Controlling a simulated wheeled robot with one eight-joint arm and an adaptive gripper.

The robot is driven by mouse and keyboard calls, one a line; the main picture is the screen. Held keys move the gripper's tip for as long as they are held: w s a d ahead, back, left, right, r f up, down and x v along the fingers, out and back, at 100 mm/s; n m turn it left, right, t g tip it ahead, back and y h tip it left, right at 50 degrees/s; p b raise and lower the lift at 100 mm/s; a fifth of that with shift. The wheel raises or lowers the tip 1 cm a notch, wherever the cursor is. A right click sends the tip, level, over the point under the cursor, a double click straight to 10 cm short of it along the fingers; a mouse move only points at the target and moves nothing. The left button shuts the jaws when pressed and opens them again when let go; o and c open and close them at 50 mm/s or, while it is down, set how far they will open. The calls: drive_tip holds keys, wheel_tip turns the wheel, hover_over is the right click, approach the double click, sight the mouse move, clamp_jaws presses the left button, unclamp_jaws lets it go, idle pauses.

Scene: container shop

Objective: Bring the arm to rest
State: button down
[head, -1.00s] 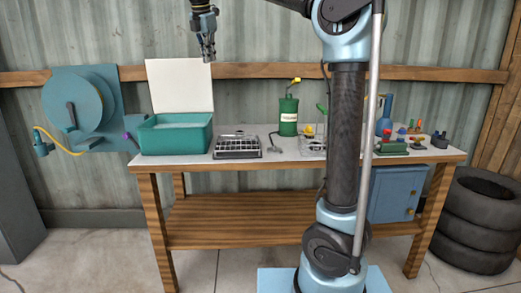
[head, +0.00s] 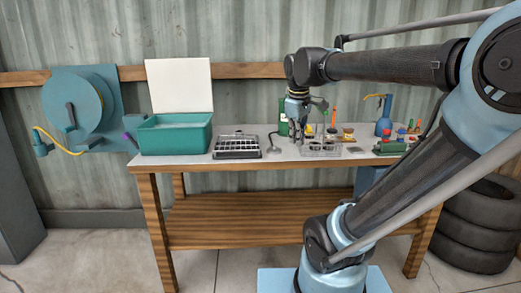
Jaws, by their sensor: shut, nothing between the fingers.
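My arm reaches in from the right of the head view, bent at the elbow, its forearm stretched leftward above the workbench (head: 280,159). My gripper (head: 293,124) hangs down from the wrist in front of the green can (head: 283,125), which it partly hides. The gripper is small in the picture, its fingers are together and it holds nothing. It is above the back middle of the bench, left of the clear rack (head: 321,151).
A teal bin (head: 176,136) with its white lid up stands at the left, beside a dark gridded tray (head: 236,147). A blue bottle (head: 383,117) and small parts stand at the right. A hose reel (head: 82,108) is on the wall; tires (head: 475,235) stand right.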

drive_tip(key=s+d+f+m, duration=0.3)
drive_tip(key=s+f+m, duration=0.2)
drive_tip(key=f, duration=0.5)
drive_tip(key=s+d+f+m, duration=0.3)
drive_tip(key=s+f+m, duration=0.1)
drive_tip(key=s+f, duration=0.5)
wheel_tip(320, 180, down, 2)
drive_tip(key=shift+s+d+f+m+g, duration=0.1)
drive_tip(key=shift+s+d+m+g, duration=0.2)
drive_tip(key=shift+m, duration=0.1)
drive_tip(key=shift+w, duration=0.1)
drive_tip(key=shift+w+f, duration=0.2)
drive_tip(key=shift+w, duration=0.25)
